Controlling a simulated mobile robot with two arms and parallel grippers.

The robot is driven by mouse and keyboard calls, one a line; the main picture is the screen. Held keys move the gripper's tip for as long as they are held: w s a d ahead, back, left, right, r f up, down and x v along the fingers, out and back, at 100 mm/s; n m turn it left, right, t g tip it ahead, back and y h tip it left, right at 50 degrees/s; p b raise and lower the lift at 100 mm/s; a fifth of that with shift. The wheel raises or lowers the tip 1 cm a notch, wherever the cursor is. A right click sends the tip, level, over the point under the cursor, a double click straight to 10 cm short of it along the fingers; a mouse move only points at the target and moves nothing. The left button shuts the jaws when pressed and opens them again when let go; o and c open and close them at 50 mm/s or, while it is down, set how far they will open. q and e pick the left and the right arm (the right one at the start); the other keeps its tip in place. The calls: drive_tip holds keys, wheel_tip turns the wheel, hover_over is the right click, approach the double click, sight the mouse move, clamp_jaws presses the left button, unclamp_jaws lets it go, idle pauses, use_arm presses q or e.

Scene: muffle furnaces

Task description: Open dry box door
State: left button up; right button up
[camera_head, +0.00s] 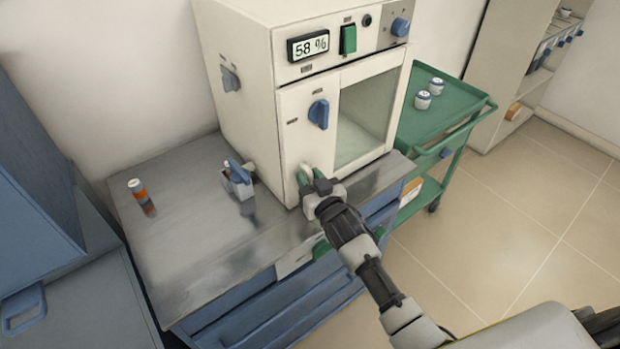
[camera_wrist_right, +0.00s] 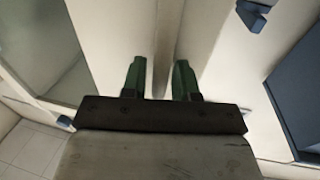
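The dry box (camera_head: 237,98) is a cream cabinet on a metal-topped bench, with a "58 %" display. Its door (camera_head: 296,125) looks shut; it has a blue knob (camera_head: 319,113) and a window (camera_head: 366,118) to the right. My right gripper (camera_head: 306,177) is at the door's lower left part. In the right wrist view its green fingers (camera_wrist_right: 159,80) stand apart, on either side of a narrow pale upright strip; I cannot tell whether they touch it. The door's handle is mostly hidden by the gripper. My left gripper is not in view.
The bench top (camera_head: 190,235) holds an orange-and-white tube (camera_head: 142,195) and a small blue-and-white device (camera_head: 238,180) left of the box. A green cart (camera_head: 440,90) with two small jars stands at the right. Open floor (camera_head: 490,205) lies in front.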

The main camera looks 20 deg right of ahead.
clamp_jaws()
